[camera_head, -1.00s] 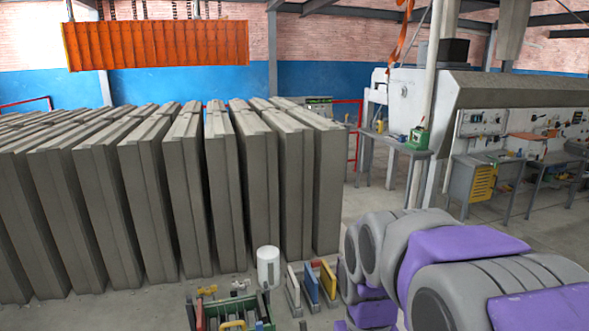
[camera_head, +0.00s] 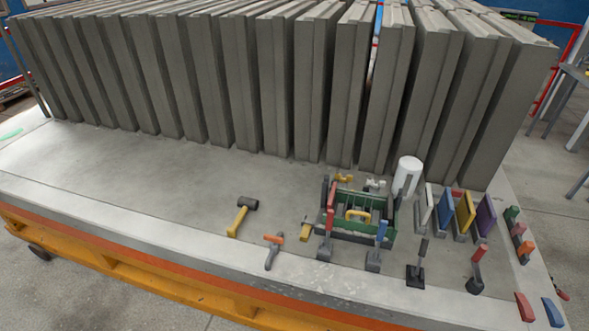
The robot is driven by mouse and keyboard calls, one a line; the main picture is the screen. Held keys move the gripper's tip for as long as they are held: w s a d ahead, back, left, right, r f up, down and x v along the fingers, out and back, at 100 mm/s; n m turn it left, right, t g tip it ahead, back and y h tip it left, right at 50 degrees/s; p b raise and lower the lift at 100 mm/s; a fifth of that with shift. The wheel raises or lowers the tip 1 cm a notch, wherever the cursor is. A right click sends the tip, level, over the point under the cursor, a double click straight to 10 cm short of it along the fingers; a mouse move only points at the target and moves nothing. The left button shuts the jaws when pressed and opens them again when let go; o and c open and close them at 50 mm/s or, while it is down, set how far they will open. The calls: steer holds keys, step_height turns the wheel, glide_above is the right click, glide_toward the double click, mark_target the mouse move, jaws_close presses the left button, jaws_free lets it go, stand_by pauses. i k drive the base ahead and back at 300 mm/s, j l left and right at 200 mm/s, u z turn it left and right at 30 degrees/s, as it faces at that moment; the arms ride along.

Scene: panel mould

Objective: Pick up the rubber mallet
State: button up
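A mallet (camera_head: 242,213) with a dark head and a yellow handle lies on the grey concrete surface (camera_head: 130,185), left of the green tool tray. I take it to be the rubber mallet. Its head points to the back and its handle toward the front edge. Nothing touches or covers it. My gripper and arm are not in view now.
Right of the mallet are an orange-and-grey tool (camera_head: 273,250), a green tool tray (camera_head: 350,234), a white cylinder (camera_head: 407,177) and several coloured-handled tools. A row of upright concrete panels (camera_head: 262,85) stands behind. Clear surface lies left of the mallet.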

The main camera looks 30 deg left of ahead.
mark_target(245, 204)
steer(key=u, duration=1.8)
